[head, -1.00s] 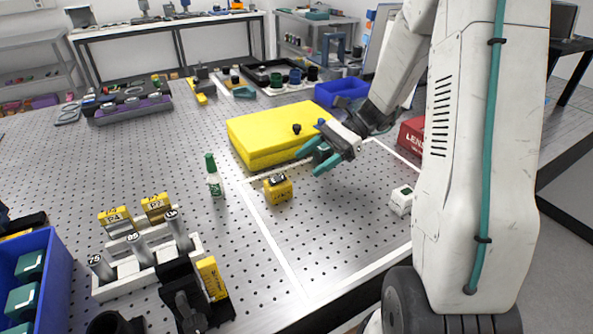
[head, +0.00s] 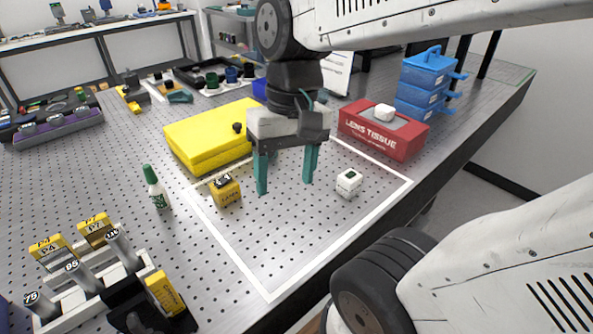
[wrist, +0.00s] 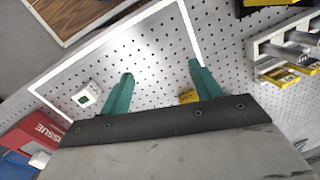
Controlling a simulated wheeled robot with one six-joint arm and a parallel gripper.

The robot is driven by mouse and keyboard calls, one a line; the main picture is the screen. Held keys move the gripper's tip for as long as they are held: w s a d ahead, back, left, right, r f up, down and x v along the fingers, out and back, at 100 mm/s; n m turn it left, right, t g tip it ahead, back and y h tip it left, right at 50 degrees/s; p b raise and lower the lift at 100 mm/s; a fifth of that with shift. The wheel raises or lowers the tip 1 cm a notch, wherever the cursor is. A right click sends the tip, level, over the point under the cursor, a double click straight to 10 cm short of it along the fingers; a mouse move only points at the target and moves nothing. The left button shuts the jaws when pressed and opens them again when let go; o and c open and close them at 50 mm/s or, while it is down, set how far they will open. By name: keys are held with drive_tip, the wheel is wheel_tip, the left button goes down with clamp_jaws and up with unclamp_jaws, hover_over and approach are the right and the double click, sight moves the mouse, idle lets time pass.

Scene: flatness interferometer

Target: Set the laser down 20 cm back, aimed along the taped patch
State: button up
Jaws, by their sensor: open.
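A small yellow block with a dark label (head: 226,190) stands on the perforated table just inside the far left corner of the white-taped patch (head: 340,241); I take it to be the laser, but its print is too small to read surely. Part of it shows beside the right finger in the wrist view (wrist: 187,97). A small white cube with a dark green top (head: 348,182) stands near the patch's right side and in the wrist view (wrist: 87,96). My gripper (head: 285,186) is open, fingers down and empty, above the patch between the two.
A yellow case (head: 205,135) lies behind the patch, and a red lens tissue box (head: 383,135) stands behind right. A rack with yellow-tagged pieces (head: 85,275) is front left. The patch's front half is clear.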

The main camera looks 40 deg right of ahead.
drive_tip(key=s+n, duration=0.1)
drive_tip(key=t+h, duration=0.1)
drive_tip(key=s+n+t, duration=0.1)
drive_tip(key=shift+s+d+r+n+h, duration=0.3)
drive_tip(key=shift+s+d+h, duration=0.05)
drive_tip(key=shift+d+h, duration=0.05)
